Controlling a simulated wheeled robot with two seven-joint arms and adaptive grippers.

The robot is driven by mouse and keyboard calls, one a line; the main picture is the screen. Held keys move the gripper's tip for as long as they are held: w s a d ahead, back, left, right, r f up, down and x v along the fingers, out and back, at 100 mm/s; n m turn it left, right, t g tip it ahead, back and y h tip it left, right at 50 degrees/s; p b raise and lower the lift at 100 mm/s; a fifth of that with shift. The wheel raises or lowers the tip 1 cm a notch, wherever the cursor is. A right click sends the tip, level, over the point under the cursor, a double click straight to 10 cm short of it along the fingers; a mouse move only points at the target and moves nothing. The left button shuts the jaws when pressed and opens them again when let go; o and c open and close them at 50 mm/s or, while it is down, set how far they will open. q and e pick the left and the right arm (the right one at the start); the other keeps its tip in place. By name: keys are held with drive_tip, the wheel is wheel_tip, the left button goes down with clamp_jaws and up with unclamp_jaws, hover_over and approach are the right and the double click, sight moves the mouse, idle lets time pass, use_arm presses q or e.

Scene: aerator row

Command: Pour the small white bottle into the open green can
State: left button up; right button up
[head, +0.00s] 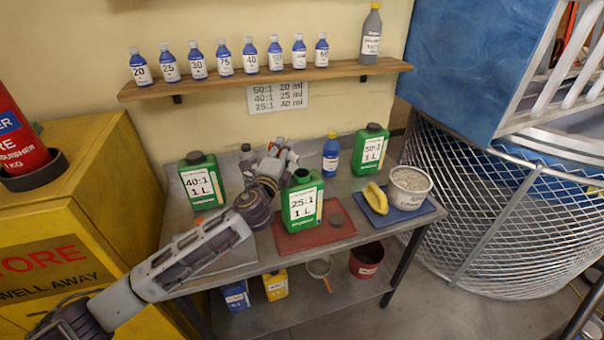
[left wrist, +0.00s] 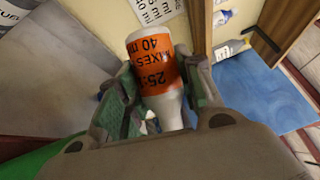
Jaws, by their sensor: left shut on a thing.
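The open green can (head: 302,207), labelled 25:1 1 L, stands upright on a red mat (head: 290,240). Its dark mouth shows at the top, and a dark round cap (head: 336,220) lies beside it on the mat. My left gripper (head: 283,156) is behind and above the can, to the left of its mouth. In the left wrist view it is shut on the small white bottle (left wrist: 157,62), which has an orange label reading 25:1 and 40 ml. The fingers cover part of the bottle, and its mouth is not clear. A green surface shows at lower left there. My right gripper is not in view.
Green cans labelled 40:1 (head: 203,182) and 50:1 (head: 370,150) stand left and right. A blue bottle (head: 331,155) stands between cans. A white tub (head: 409,187) and yellow object (head: 376,197) are on a blue mat. A shelf (head: 265,78) with bottles is above.

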use_arm(q)
drive_tip(key=shift+r+m, duration=0.2)
drive_tip(key=shift+m, duration=0.1)
drive_tip(key=shift+s+d+r+m+t+h+b, duration=0.15)
drive_tip(key=shift+r+m+t, duration=0.1)
drive_tip(key=shift+m, duration=0.3)
drive_tip(key=shift+s+d+r+m+t+h+b, duration=0.15)
drive_tip(key=shift+r+m+t, duration=0.1)
drive_tip(key=shift+m, duration=0.3)
idle(0.5)
